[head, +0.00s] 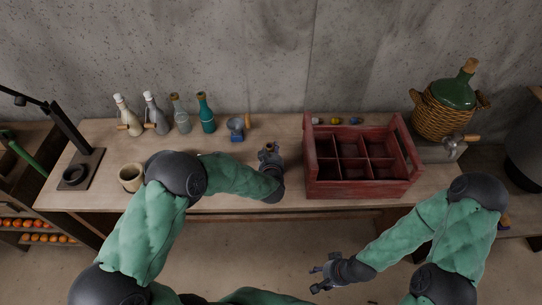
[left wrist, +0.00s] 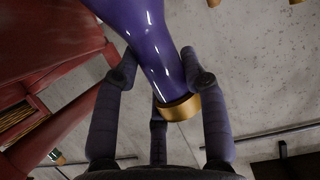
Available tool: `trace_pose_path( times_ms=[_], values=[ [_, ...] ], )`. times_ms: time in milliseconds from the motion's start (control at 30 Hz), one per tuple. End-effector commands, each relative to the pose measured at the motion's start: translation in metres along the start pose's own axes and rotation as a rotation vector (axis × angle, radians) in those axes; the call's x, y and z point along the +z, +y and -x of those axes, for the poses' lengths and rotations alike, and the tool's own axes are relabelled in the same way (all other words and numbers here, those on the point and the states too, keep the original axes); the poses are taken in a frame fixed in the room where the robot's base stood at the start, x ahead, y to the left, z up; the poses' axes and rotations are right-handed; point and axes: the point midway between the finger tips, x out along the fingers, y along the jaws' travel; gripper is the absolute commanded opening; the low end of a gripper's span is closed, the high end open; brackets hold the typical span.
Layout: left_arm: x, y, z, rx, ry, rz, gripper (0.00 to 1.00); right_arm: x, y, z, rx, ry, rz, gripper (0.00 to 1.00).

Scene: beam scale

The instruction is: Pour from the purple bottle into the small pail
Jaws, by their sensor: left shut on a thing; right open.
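The purple bottle (left wrist: 150,40) fills the upper middle of the left wrist view, with a gold band (left wrist: 180,108) at its neck end. The fingers of my left gripper (left wrist: 158,95) are around its neck. In the head view my left gripper (head: 268,154) is over the table's front part, left of the red crate; the bottle cannot be made out clearly there. A small blue and grey vessel (head: 236,129), perhaps the small pail, stands behind and left of that gripper. My right gripper (head: 325,275) is open and empty, in front of the table.
Several bottles (head: 182,115) stand at the back left of the table. A red divided crate (head: 355,187) is on the right, with a wicker-covered green demijohn (head: 440,115) beyond it. A beige cup (head: 130,177) and a dark stand (head: 85,170) are at the left.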

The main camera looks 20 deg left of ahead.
Motion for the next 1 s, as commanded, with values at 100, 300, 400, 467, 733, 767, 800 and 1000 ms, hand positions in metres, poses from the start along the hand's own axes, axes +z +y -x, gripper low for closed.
trace_pose_path(
  times_ms=[100, 300, 400, 467, 733, 767, 800, 1000],
  values=[
    [-0.016, 0.0, 0.004, 0.0, 0.009, 0.002, 0.0, 0.0, -0.001, 0.002, 0.0, 0.0, 0.0, 0.53],
    [-0.032, 0.002, 0.017, 0.002, 0.008, 0.001, 0.0, 0.0, -0.002, 0.005, 0.0, 0.0, 0.0, 0.53],
    [-0.038, 0.004, 0.029, 0.001, 0.007, 0.001, 0.0, 0.0, -0.003, 0.008, 0.0, 0.0, 0.0, 0.53],
    [-0.042, 0.006, 0.036, 0.002, 0.009, 0.001, 0.0, 0.0, -0.003, 0.009, 0.0, 0.0, 0.0, 0.53],
    [-0.067, 0.015, 0.081, 0.003, 0.009, 0.002, 0.0, 0.001, -0.006, 0.018, 0.0, 0.0, 0.0, 0.53],
    [-0.065, 0.018, 0.087, 0.005, 0.007, 0.001, 0.0, 0.001, -0.007, 0.018, 0.0, 0.0, 0.0, 0.53],
    [-0.065, 0.02, 0.095, 0.005, 0.007, 0.0, 0.0, 0.001, -0.007, 0.019, 0.0, 0.0, 0.0, 0.53],
    [-0.067, 0.03, 0.135, 0.005, 0.008, 0.001, 0.0, 0.001, -0.009, 0.024, 0.0, 0.0, 0.0, 0.53]
  ],
)
